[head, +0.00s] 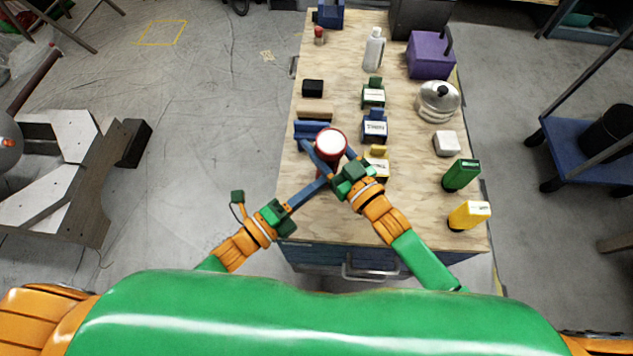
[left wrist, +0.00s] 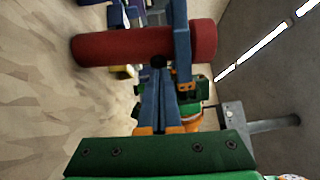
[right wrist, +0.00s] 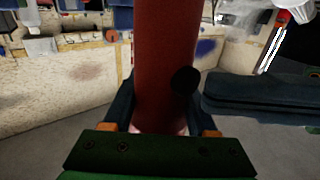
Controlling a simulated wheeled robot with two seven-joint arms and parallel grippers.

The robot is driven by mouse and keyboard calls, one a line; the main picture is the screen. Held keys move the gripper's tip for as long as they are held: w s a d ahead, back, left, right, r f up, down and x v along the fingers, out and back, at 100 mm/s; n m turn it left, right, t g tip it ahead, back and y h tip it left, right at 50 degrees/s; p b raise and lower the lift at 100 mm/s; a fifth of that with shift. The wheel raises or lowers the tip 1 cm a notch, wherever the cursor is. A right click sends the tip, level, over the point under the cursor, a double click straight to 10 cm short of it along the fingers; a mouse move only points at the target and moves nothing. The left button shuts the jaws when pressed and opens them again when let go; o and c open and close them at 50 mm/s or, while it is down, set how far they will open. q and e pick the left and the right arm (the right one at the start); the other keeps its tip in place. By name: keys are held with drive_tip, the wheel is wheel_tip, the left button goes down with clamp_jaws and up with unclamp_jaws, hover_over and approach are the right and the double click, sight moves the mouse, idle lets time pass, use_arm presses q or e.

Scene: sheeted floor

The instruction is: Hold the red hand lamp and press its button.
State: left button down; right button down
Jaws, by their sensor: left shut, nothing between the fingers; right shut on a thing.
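The red hand lamp (head: 331,145) is a red cylinder, held upright above the table with its white round end facing up. My right gripper (head: 328,150) is shut on it, one finger on each side. A round black button (right wrist: 185,80) sits on the lamp's side; it also shows in the left wrist view (left wrist: 158,62). My left gripper (head: 327,179) is shut and empty, coming in from the lower left. In the left wrist view its fingertips (left wrist: 160,78) are at or just short of the button; I cannot tell whether they touch.
The wooden table (head: 310,210) carries small coloured boxes, a white bottle (head: 374,50), a purple box (head: 430,55) and a silver pot (head: 437,101). A green bottle (head: 461,175) and a yellow bottle (head: 469,215) stand along the right edge. The table's near left part is clear.

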use_arm(q)
drive_tip(key=shift+w, duration=1)
drive_tip(key=shift+r, duration=0.1)
use_arm(e)
drive_tip(key=shift+s+a, duration=0.1)
drive_tip(key=shift+s, duration=0.05)
drive_tip(key=shift+f, duration=0.1)
use_arm(q)
drive_tip(key=s+d+v, duration=0.2)
drive_tip(key=v, duration=1.1)
use_arm(e)
drive_tip(key=shift+c, duration=0.6)
unclamp_jaws()
use_arm(q)
drive_tip(key=shift+d, duration=0.1)
